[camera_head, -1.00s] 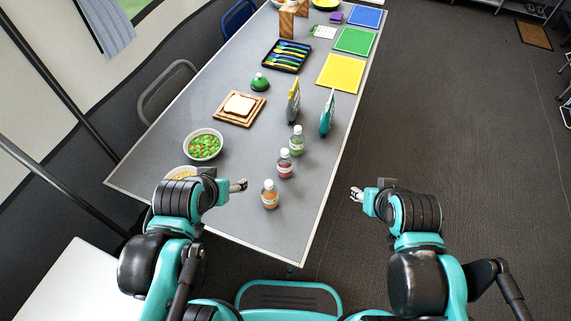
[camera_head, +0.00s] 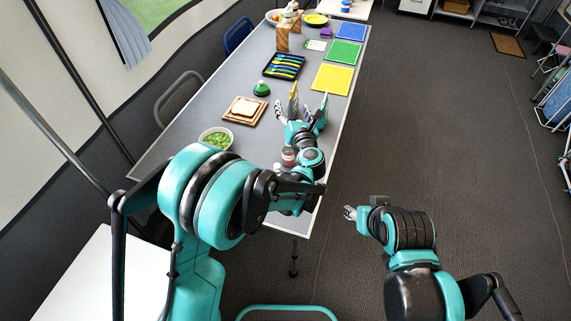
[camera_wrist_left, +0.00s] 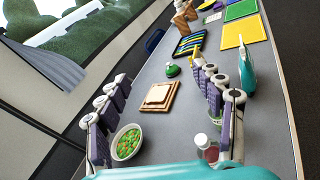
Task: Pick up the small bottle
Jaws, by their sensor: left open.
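Small white-capped bottles stand near the table's right edge. The red one (camera_head: 288,156) is partly hidden by my left arm; its cap and dark red body show in the wrist view (camera_wrist_left: 207,150). A white cap (camera_head: 278,168) shows nearer me, its body covered by my arm. The green bottle (camera_wrist_left: 215,100) is partly behind the right-hand fingers in the wrist view and hidden in the head view. My left gripper (camera_head: 300,114) is over the table with its fingers spread wide, empty (camera_wrist_left: 168,88). My right gripper (camera_head: 350,213) is off the table's right side; its jaw state is unclear.
A bowl of vegetables (camera_head: 216,138), a board with bread (camera_head: 243,110) and a green-topped item (camera_head: 261,89) lie left. A cutlery tray (camera_head: 284,66) and coloured mats (camera_head: 333,78) are farther back.

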